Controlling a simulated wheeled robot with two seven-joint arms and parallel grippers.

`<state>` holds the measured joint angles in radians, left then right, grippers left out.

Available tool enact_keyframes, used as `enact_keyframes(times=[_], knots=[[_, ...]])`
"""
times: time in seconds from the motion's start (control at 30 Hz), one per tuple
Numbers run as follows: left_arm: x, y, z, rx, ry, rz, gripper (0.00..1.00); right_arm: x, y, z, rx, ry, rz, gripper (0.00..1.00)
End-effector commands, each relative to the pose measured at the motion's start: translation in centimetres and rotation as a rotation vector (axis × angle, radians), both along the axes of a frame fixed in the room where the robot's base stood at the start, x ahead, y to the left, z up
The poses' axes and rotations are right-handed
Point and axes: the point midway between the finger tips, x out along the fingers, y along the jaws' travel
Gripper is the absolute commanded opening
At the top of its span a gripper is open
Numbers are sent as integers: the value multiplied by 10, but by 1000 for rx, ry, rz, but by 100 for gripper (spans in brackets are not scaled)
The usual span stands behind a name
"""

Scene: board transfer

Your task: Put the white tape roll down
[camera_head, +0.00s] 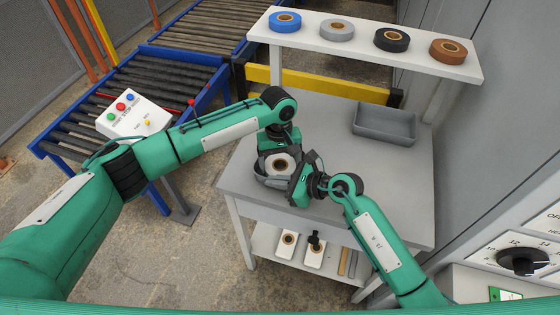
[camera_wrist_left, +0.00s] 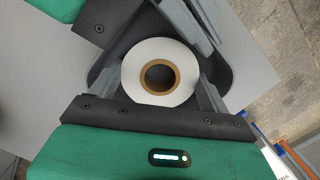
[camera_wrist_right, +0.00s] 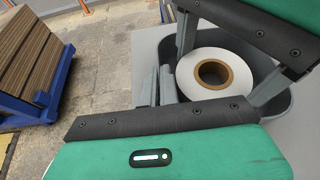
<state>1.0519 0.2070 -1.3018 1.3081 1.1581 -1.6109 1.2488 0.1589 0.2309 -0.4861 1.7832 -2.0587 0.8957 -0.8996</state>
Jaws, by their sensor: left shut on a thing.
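The white tape roll (camera_head: 280,163) with a brown core is between my two grippers, above the front table. It also shows in the left wrist view (camera_wrist_left: 132,72) and in the right wrist view (camera_wrist_right: 190,75). My left gripper (camera_head: 277,158) is shut on the roll.
A grey tray (camera_head: 385,128) stands empty at the table's back right. A raised shelf (camera_head: 365,52) holds blue, grey, black and brown rolls. A roller conveyor (camera_head: 85,125) with a button box (camera_head: 133,115) is at left. Bare table top (camera_head: 385,185) lies right of the grippers.

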Motion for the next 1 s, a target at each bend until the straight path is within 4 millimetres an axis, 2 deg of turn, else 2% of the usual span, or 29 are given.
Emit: enact_keyframes(times=[0.13,0.17,0.2,0.47,0.6,0.73,1.0], knots=[[0,0,-2,0,1,0,51,0,0,0,0,0,0,0],[0,0,-3,0,1,1,82,0,0,0,0,0,0,0],[0,0,-2,0,0,1,89,0,0,0,0,0,0,0],[0,0,-2,0,0,0,89,0,0,0,0,0,0,0],[1,0,5,-1,-1,0,89,0,0,0,0,0,0,0],[4,0,26,-2,-2,0,89,0,0,0,0,0,0,0],[10,2,85,-2,-2,0,89,0,0,0,0,0,0,0]])
